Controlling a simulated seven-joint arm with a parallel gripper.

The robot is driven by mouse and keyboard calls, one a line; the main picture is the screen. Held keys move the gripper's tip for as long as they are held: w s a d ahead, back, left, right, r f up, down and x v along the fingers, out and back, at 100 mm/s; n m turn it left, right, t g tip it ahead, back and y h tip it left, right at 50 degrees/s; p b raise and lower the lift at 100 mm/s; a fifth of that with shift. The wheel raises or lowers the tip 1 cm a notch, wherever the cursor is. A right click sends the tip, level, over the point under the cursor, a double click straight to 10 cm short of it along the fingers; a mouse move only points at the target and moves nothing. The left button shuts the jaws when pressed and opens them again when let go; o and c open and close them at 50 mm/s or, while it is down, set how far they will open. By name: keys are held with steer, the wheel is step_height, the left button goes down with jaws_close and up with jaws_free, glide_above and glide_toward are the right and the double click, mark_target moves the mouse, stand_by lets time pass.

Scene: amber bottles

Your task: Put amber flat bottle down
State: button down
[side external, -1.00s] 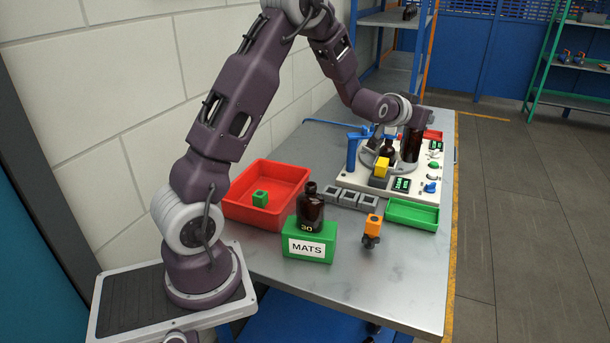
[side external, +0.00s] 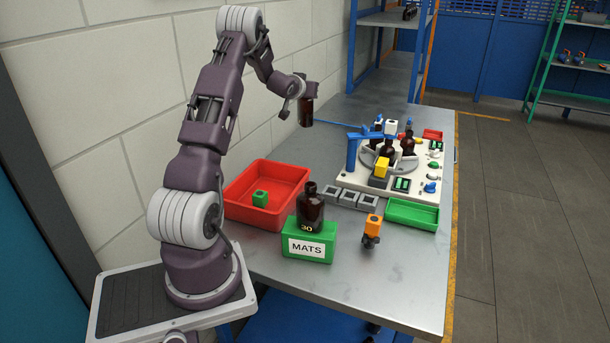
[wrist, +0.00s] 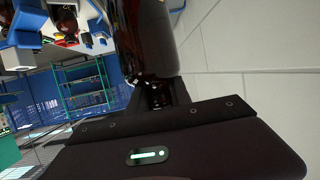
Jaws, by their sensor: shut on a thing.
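My gripper (side external: 302,88) is shut on a dark amber bottle (side external: 306,110) and holds it in the air, above the back left of the table near the wall. In the wrist view the held bottle (wrist: 142,35) rises from between the dark fingers (wrist: 158,95); its far end runs out of the picture. I cannot tell from these views how flat it is. Another amber bottle (side external: 310,210), with 30 at its base, stands upright on a green block marked MATS (side external: 307,249). More amber bottles (side external: 407,146) stand on the round turntable of the white station (side external: 411,182).
A red bin (side external: 236,208) holding a green cube (side external: 260,198) stands at the left. Grey square holders (side external: 348,197), a green tray (side external: 412,214) and an orange-topped piece (side external: 371,226) are near the middle. A blue post (side external: 352,152) stands by the turntable. The front tabletop (side external: 375,285) is clear.

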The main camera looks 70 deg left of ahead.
step_height(320, 180, down, 19)
stand_by(0.4)
steer(key=c, duration=1.2)
jaws_free()
